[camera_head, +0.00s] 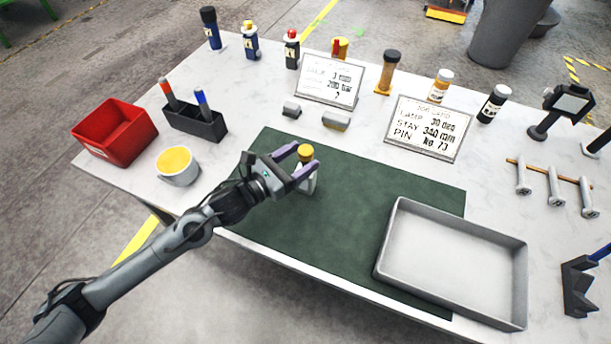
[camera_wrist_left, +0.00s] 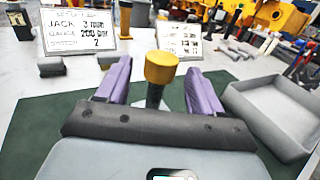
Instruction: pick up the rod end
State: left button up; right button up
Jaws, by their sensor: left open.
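A small upright piece with a yellow round top (camera_head: 305,152) and a pale lower part stands on the dark green mat (camera_head: 270,235); I take it to be the rod end. My left gripper (camera_head: 307,158) is open, with its purple fingers on either side of the piece. In the left wrist view the yellow top (camera_wrist_left: 160,67) on a dark stem shows between the spread fingers, with gaps on both sides. My right gripper is not in view.
A grey tray (camera_head: 387,240) stands on the mat's right part. A white cup (camera_head: 178,180), red bin (camera_head: 147,155) and pen holder (camera_head: 212,129) are at left. Two sign boards (camera_head: 330,98) (camera_head: 455,152), small grey blocks (camera_head: 291,110) and several bottles (camera_head: 391,66) stand behind.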

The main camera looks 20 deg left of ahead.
pick_arm(q)
jog(key=shift+x, duration=1.25)
jog(key=shift+c, duration=0.3)
grip_shut()
jog(key=shift+r, duration=0.15)
